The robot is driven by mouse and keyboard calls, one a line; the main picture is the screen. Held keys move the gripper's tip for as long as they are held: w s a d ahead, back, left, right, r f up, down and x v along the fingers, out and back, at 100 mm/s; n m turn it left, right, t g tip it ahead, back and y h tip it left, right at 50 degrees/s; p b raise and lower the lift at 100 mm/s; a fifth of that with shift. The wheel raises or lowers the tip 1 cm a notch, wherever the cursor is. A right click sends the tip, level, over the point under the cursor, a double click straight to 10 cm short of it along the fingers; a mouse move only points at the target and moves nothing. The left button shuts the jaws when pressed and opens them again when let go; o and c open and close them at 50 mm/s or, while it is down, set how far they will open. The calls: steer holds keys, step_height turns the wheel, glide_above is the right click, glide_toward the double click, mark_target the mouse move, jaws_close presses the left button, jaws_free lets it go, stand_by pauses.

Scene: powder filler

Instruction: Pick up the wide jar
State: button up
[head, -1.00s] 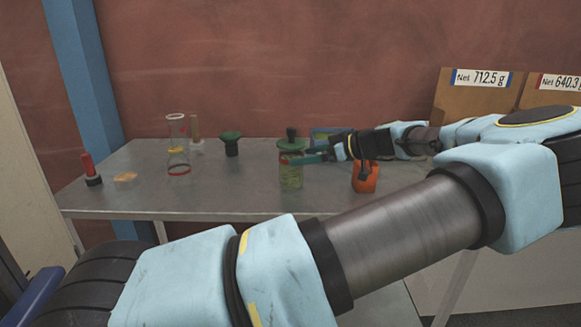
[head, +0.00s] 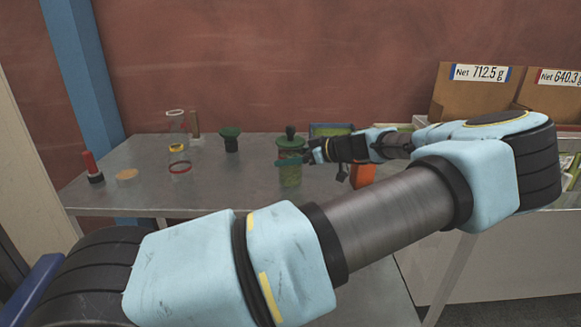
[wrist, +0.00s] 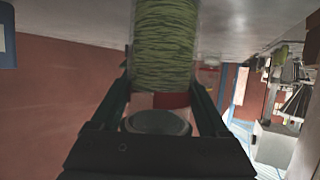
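The wide jar (head: 290,175) stands upright on the table, clear with green contents and a dark green knobbed lid. My gripper (head: 290,162) reaches it from the right at its upper part, with one finger crossing in front of the jar. In the wrist view the picture is upside down, and the jar's green contents (wrist: 165,45) fill the top middle. My fingers stand on either side of the jar, apparently open around it. Contact with its sides cannot be made out. The far finger is hidden in the head view.
An orange block (head: 362,175) stands close right, under my wrist. Labelled cardboard boxes (head: 474,95) are at back right.

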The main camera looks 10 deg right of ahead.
mark_target(290, 126)
steer(key=c, duration=0.8)
step_height(290, 126, up, 12)
steer(key=shift+f+b, duration=0.15)
steer(key=shift+b, duration=1.05)
steer(key=shift+r+p, duration=1.95)
steer(key=shift+r, duration=2.2)
